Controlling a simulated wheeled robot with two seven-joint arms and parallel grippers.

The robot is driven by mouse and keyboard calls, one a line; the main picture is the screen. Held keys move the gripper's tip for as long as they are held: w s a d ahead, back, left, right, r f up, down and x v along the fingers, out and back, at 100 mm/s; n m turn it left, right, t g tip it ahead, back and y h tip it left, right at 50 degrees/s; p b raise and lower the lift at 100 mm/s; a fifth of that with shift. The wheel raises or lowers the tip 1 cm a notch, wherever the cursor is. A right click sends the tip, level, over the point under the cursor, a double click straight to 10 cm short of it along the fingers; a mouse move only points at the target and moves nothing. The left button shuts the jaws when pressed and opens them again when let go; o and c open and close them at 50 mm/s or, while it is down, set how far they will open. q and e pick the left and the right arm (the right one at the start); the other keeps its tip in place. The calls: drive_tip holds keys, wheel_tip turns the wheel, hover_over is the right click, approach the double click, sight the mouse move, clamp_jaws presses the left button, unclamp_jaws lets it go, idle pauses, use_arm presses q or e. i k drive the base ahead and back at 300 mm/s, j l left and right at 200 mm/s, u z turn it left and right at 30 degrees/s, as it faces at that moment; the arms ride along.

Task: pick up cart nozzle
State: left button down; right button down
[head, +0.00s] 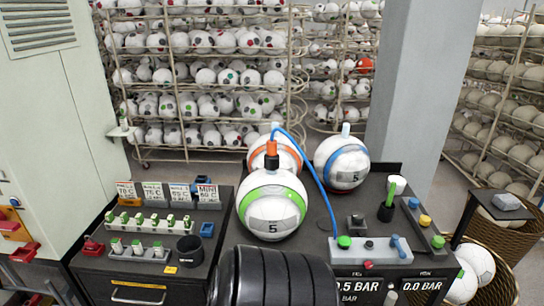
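An orange and black nozzle (271,148) stands upright at the back of the cart (320,275), with a blue hose (314,166) arching from its top down to the cart's right half. It shows in front of the orange-banded ball (288,157) and just above the green-banded ball (272,207). I cannot tell which ball it touches. The green-banded ball, marked 5, sits on the cart top. A blue-banded ball (342,164), also marked 5, sits behind to the right. Neither of my grippers shows in the head view.
A black ribbed shape (275,278) covers the bottom middle. Left are label cards (165,195) and small green-topped pieces (145,222). Right are a grey block (370,250) with knobs and a green-and-white piece (390,202). Ball racks (205,75) and a pillar (418,90) stand behind.

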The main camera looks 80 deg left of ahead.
sight(271, 159)
drive_tip(key=u, duration=3.25)
drive_tip(key=k+l+u, duration=0.15)
drive_tip(key=u, duration=0.25)
drive_tip(key=k+u, duration=0.65)
drive_tip(key=u, duration=0.15)
drive_tip(key=k, duration=0.25)
